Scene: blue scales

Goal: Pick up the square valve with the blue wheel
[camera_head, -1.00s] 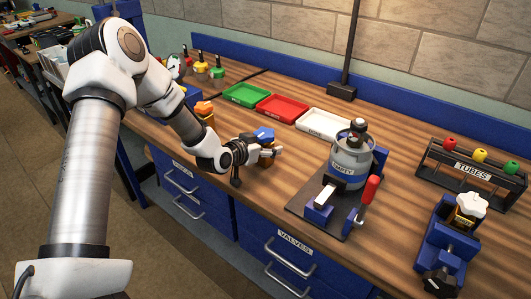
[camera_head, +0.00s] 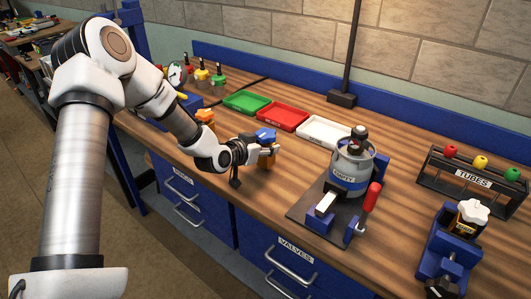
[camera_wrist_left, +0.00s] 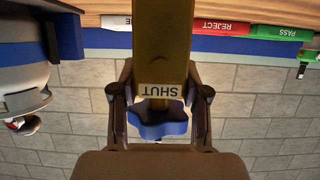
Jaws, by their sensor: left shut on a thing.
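The valve has a blue wheel (camera_head: 265,135) on top and an orange-yellow body (camera_head: 266,160). It stands upright over the bench top, in front of the trays. My left gripper (camera_head: 262,150) is shut on it from the left. In the left wrist view the picture is upside down, and the valve body (camera_wrist_left: 163,40) sits between the two fingers with its SHUT label and blue wheel (camera_wrist_left: 158,122) showing. The underside of the valve is hidden, so any gap to the bench is hard to judge. My right gripper is not in view.
An orange-topped valve (camera_head: 205,116) stands to the left of my gripper. Green (camera_head: 246,103), red (camera_head: 283,118) and white (camera_head: 323,131) trays lie behind. A grey EMPTY cylinder (camera_head: 352,163) stands to the right. A TUBES rack (camera_head: 473,180) and a blue vise (camera_head: 448,245) are further right.

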